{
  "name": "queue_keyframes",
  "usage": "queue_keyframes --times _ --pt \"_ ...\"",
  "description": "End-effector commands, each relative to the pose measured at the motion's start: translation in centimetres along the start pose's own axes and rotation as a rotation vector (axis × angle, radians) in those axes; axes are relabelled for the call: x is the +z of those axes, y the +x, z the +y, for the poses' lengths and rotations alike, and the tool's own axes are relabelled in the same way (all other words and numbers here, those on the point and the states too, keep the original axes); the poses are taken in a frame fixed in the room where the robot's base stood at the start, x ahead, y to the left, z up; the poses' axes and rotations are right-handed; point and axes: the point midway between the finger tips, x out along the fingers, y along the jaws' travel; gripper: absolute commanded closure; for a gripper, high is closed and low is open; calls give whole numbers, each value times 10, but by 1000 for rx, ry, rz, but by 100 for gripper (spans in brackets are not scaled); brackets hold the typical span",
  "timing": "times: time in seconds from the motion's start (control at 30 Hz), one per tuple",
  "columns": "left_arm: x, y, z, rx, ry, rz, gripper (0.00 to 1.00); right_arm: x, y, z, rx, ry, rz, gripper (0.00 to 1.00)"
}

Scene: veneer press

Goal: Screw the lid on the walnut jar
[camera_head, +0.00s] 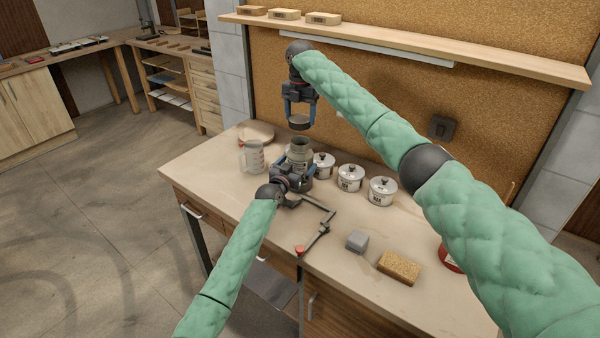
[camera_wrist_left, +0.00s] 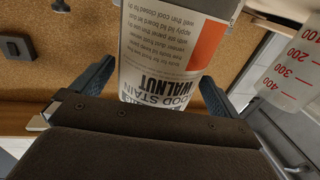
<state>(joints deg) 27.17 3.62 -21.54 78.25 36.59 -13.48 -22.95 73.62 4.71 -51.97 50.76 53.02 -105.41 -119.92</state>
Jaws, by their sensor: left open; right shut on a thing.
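The walnut jar (camera_head: 299,146) stands open and upright on the bench; its white label reading WALNUT fills the middle of the left wrist view (camera_wrist_left: 165,50). My left gripper (camera_head: 294,175) is low at the jar. Its fingers stand either side of the jar in the wrist view, open, with a gap visible at the right finger. My right gripper (camera_head: 299,103) points down above the jar, shut on the round dark lid (camera_head: 299,121). The lid is held level, clear above the jar's mouth. The jar's lower part is mostly hidden by my left gripper.
A clear measuring beaker (camera_head: 252,158) stands just left of the jar. Lidded white tins (camera_head: 350,180) stand in a row to the right. A red-knobbed crank tool (camera_head: 318,222), grey block (camera_head: 357,241) and cork-coloured block (camera_head: 399,267) lie nearer the front. A shelf (camera_head: 400,46) runs behind.

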Motion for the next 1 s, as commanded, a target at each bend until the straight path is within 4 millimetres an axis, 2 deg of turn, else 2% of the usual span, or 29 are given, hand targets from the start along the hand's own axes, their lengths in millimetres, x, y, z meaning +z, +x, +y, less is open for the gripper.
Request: queue_keyframes --times 0.2,0.47,0.5,0.77,0.87,1.0 --pt "0 11 0 1 0 -1 0 0 0 0 0 0 0 53" --pt "0 12 0 0 0 -1 0 0 0 0 0 0 0 53" --pt "0 12 0 0 0 -1 2 0 0 0 0 0 0 53" --pt "0 12 0 0 0 0 53 0 0 0 0 0 0 53" --pt "0 12 0 0 0 0 55 0 1 0 0 0 0 53" --pt "0 12 0 0 0 0 55 0 12 0 -1 0 1 53"
